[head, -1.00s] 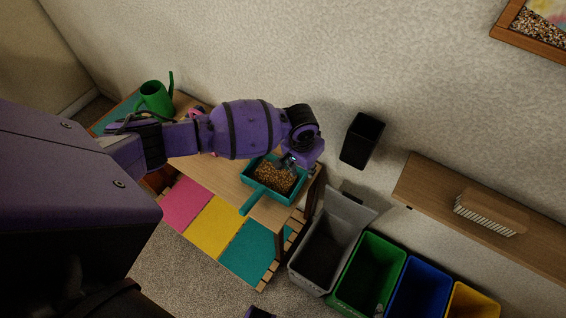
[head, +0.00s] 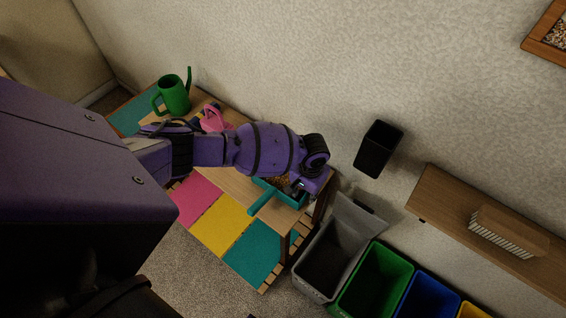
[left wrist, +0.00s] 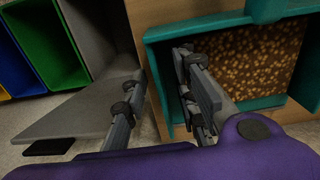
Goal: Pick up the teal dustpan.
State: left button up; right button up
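The teal dustpan (head: 263,200) lies on the wooden table, its handle toward the lower left. It holds small brown pellets (left wrist: 245,60), and my left arm partly covers it in the head view. My left gripper (head: 301,189) is at the dustpan's right end, low over it. In the left wrist view, the two fingers of my left gripper (left wrist: 158,75) are apart, one inside the pan over the pellets and one outside. The teal side wall (left wrist: 155,85) lies between them; I cannot tell whether they touch it. My right gripper is not in view.
A green watering can (head: 174,93) and a pink item (head: 214,119) stand farther left on the table. Grey (head: 324,262), green (head: 368,284) and blue (head: 423,298) bins stand right of it. A black box (head: 378,149) is on the wall; a shelf (head: 450,210) holds a brush (head: 508,231).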

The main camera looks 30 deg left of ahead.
pick_arm(q)
jog(key=shift+c, duration=0.4)
grip_shut()
jog(key=shift+r, duration=0.15)
